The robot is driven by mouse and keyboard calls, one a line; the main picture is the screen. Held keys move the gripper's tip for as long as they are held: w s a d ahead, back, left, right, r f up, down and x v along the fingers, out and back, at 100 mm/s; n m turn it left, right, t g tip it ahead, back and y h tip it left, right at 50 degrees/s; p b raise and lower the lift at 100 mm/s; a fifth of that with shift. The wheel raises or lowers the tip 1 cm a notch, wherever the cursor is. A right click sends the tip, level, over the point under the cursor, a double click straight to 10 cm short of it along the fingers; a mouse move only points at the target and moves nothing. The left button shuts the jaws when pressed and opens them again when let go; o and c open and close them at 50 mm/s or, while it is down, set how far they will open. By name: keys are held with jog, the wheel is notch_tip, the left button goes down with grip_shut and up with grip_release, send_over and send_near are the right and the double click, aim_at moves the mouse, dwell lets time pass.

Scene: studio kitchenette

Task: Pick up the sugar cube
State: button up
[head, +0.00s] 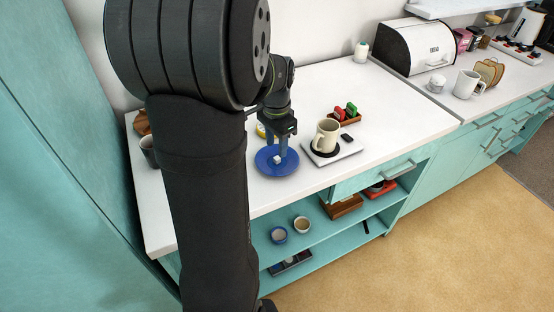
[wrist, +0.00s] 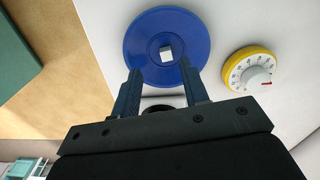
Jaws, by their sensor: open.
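A small white sugar cube (wrist: 166,53) lies on a round blue plate (wrist: 142,34) near its middle. In the head view the sugar cube (head: 277,160) shows just below my gripper's fingers, on the blue plate (head: 266,169) on the white counter. My gripper (wrist: 160,68) is open, with its two fingers spread to either side below the cube in the wrist view. In the head view my gripper (head: 277,152) points down over the plate. I cannot tell how far the fingertips are above the plate.
A yellow-rimmed dial timer (wrist: 250,70) lies beside the plate. A beige mug (head: 326,137) stands on a white board (head: 346,150) with a black base under it. A wooden tray with red and green items (head: 345,115) is behind. A bread box (head: 415,45) stands farther right.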

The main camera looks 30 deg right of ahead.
aim_at(276, 158)
jog(key=shift+w+f, duration=0.2)
jog(key=shift+f, duration=1.2)
jog(key=shift+w+f, duration=0.2)
jog(key=shift+f, duration=1.15)
jog(key=shift+c, duration=0.2)
grip_shut()
